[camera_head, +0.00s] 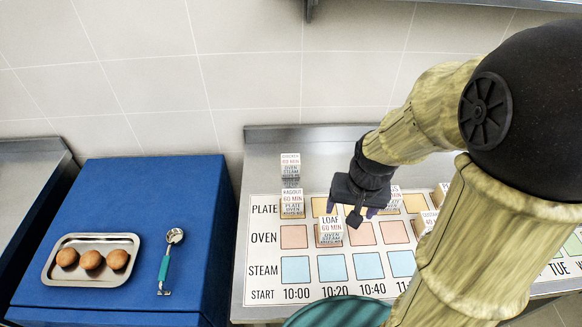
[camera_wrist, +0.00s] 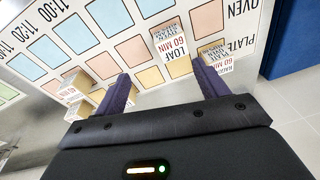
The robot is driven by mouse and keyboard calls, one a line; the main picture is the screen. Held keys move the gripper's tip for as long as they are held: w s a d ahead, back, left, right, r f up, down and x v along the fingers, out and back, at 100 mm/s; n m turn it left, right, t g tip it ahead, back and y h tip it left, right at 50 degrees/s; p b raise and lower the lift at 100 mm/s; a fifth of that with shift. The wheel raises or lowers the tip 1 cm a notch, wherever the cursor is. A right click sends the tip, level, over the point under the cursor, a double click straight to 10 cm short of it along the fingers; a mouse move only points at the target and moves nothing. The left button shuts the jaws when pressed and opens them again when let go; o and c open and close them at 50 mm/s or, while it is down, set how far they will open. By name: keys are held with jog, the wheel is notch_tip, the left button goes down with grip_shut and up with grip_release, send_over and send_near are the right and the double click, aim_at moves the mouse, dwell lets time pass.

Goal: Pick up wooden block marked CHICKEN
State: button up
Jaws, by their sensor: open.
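A small block (camera_head: 291,166) stands at the back left of the steel counter, behind the RAGOUT block. Its top word is tiny and appears to read CHICKEN; 60 MIN, OVEN and STEAM show below it. I cannot make it out in the wrist view. My gripper (camera_head: 362,213) is open and points down over the chart, to the right of this block and near the LOAF block (camera_head: 330,231). In the wrist view my gripper (camera_wrist: 162,88) has its two fingers spread with nothing held between them; the LOAF block (camera_wrist: 172,50) lies beyond them.
The RAGOUT block (camera_head: 292,204) stands just in front of the back-left block. Several other blocks stand further right, such as the one with a partly covered label (camera_head: 428,221). A blue cabinet (camera_head: 120,200) at left bears a tray (camera_head: 93,280) of round brown items and a teal-handled tool (camera_head: 164,268).

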jog(key=w+a+f+m+g+y+b, duration=0.25)
jog(key=w+a+f+m+y, duration=0.2)
jog(key=w, duration=0.35)
jog(key=w+a+f+m+g+y+b, duration=0.1)
jog(key=w+a+f+m+y+b, duration=0.35)
jog(key=w, duration=0.45)
jog(key=w+d+r+m+t+y, duration=0.1)
jog(key=w+d+r+m+y, duration=0.1)
jog(key=w+m+y, duration=0.5)
jog(key=w+y, duration=0.1)
jog(key=w, duration=0.3)
jog(key=shift+d+r+t+b, duration=0.15)
jog(key=shift+r+t+b, duration=0.1)
jog(key=shift+t+b, duration=0.15)
